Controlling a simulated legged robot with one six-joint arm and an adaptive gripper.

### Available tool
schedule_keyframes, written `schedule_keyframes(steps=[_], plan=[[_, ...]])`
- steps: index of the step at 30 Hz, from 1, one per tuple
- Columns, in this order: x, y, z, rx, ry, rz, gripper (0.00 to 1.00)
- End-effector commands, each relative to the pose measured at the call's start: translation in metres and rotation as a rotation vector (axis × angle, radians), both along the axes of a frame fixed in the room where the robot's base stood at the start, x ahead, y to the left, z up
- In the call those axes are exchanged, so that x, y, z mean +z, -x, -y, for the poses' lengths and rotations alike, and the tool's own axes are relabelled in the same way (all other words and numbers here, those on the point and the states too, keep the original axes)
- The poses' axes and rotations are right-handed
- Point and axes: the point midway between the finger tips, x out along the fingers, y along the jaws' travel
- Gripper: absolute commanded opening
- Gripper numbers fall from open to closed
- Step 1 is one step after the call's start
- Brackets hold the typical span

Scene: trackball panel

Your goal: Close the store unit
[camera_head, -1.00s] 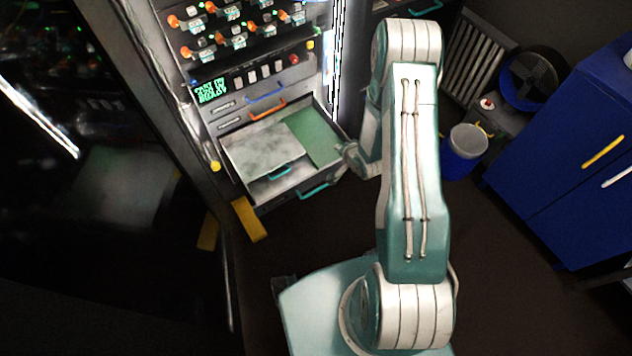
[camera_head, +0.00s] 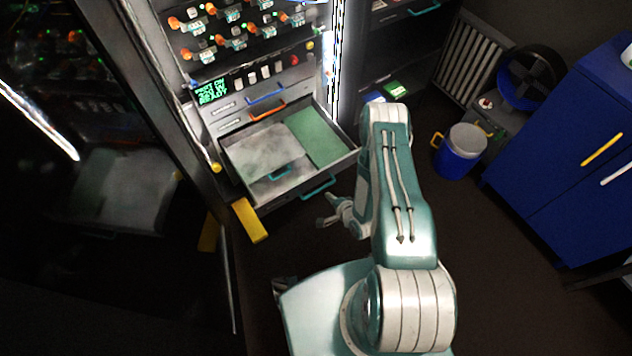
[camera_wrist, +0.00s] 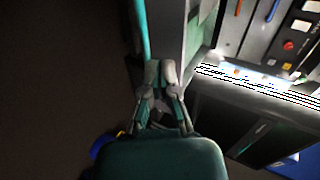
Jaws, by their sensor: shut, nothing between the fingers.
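The store unit's bottom drawer (camera_head: 240,181) is pulled out below the control panel, with a teal handle (camera_head: 318,187) on its front. A grey sheet-like surface with a smaller teal handle lies inside on the left, and a green surface on the right.
Shut drawers with an orange handle (camera_head: 267,109) and a blue handle (camera_head: 265,94) sit above. A yellow bracket (camera_head: 250,220) stands at the drawer's left front. A blue bucket (camera_head: 460,152) and a blue cabinet (camera_head: 570,150) are to the right. The dark floor ahead is clear.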

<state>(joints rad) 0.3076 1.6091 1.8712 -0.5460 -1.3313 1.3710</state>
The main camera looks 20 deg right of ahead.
Motion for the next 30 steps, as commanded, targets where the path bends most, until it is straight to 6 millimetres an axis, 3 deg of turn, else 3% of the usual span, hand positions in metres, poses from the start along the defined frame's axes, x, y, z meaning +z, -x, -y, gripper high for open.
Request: schedule_keyframes(steps=[8,15,30], plan=[[-0.026,-0.043,-0.015,0.003,0.001,0.001,0.0],[-0.027,-0.076,-0.025,0.002,0.002,0.002,0.0],[-0.026,-0.083,-0.027,0.001,0.001,0.0,0.0]])
